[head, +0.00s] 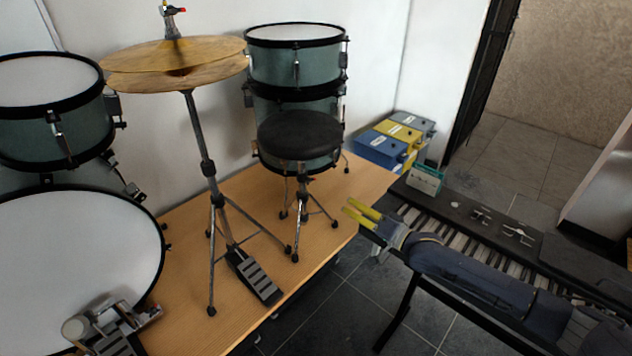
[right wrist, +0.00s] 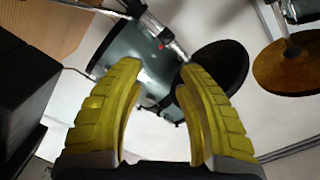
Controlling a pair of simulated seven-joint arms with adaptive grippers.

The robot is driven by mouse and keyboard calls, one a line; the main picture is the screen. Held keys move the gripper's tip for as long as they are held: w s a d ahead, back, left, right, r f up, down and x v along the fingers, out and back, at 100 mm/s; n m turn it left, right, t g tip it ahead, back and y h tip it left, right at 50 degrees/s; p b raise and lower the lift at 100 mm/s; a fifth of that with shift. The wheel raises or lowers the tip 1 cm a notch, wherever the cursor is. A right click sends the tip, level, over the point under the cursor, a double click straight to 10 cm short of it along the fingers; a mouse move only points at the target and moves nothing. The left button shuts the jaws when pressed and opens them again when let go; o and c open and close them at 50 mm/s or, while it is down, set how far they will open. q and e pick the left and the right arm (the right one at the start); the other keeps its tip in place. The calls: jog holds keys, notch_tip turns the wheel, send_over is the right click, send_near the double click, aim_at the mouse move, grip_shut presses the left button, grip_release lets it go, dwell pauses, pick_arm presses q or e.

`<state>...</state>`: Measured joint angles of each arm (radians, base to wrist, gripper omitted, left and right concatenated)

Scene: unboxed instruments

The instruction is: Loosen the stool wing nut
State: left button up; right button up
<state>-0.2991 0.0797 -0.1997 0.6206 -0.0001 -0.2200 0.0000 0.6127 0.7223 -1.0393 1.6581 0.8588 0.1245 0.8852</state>
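The stool has a round black seat (head: 300,135) on a metal post and tripod legs, and stands on the wooden platform. In the right wrist view its seat (right wrist: 222,68) shows beyond the fingertips, with a metal post (right wrist: 160,30) beside it. A small red part (right wrist: 162,45) shows on that post; I cannot tell if it is the wing nut. In the head view the wing nut is too small to make out. My right gripper (head: 358,212) is open and empty, to the right of and apart from the stool. My left gripper is not in view.
A keyboard (head: 470,240) lies under my right arm. A hi-hat stand with cymbals (head: 175,65) and a pedal (head: 252,277) stands left of the stool. Teal drums (head: 297,60) stand behind it. Blue, yellow and grey boxes (head: 380,148) sit by the platform's far right corner.

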aim_at(311, 181)
jog(key=x, duration=0.5)
jog(key=r+x, duration=0.1)
jog(key=x, duration=1.1)
jog(key=shift+a+r, duration=0.2)
jog(key=shift+c, duration=0.5)
